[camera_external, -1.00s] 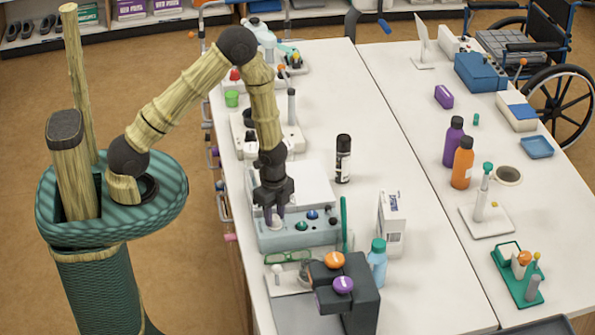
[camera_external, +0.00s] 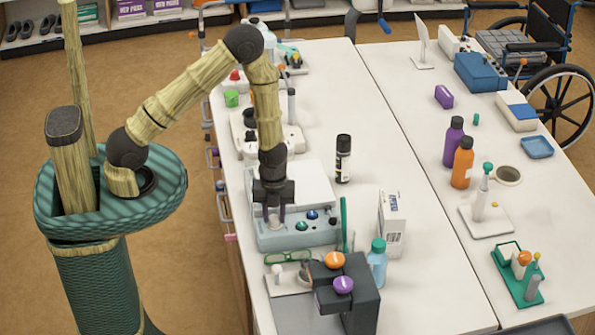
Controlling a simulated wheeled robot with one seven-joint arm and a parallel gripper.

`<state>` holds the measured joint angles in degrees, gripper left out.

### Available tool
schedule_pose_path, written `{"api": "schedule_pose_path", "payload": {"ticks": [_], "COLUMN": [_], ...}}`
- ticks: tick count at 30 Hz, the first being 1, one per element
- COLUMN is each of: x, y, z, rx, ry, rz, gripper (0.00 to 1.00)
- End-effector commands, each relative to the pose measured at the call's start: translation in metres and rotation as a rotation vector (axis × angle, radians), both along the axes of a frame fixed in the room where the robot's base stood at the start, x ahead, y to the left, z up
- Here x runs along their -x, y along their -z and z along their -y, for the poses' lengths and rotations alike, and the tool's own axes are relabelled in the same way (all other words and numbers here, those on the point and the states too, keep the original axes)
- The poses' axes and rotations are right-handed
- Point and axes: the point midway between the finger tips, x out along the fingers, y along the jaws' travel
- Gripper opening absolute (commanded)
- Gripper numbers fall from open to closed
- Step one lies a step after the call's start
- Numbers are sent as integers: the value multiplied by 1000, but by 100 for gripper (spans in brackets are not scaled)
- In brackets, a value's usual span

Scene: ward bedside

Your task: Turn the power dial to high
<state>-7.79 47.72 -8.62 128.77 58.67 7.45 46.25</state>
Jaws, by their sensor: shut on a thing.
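A pale blue-grey control box (camera_external: 290,241) stands on the near left part of the white table. On its top are a green dial (camera_external: 302,227), a blue dial (camera_external: 313,215) and a small black knob (camera_external: 333,221). My gripper (camera_external: 273,222) points straight down over the left end of the box. It is shut on a pale knob (camera_external: 273,227) there, mostly hidden between the fingers. I cannot read any markings, so which setting the knob points to is not clear.
A dark grey stand with an orange knob (camera_external: 334,260) and a purple knob (camera_external: 343,285) is in front. A blue bottle (camera_external: 377,262), a white carton (camera_external: 391,223) and a black spray can (camera_external: 343,159) stand to the right. The table's middle is clear.

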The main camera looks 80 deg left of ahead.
Motion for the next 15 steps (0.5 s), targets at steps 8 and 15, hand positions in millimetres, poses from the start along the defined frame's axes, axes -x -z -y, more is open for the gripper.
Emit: {"api": "schedule_pose_path", "payload": {"ticks": [8,15], "x": [-2,-3], "y": [-2,-2], "z": [0,0], "rx": [0,1], "ry": [40,39], "rz": [6,7], "gripper": [7,7]}}
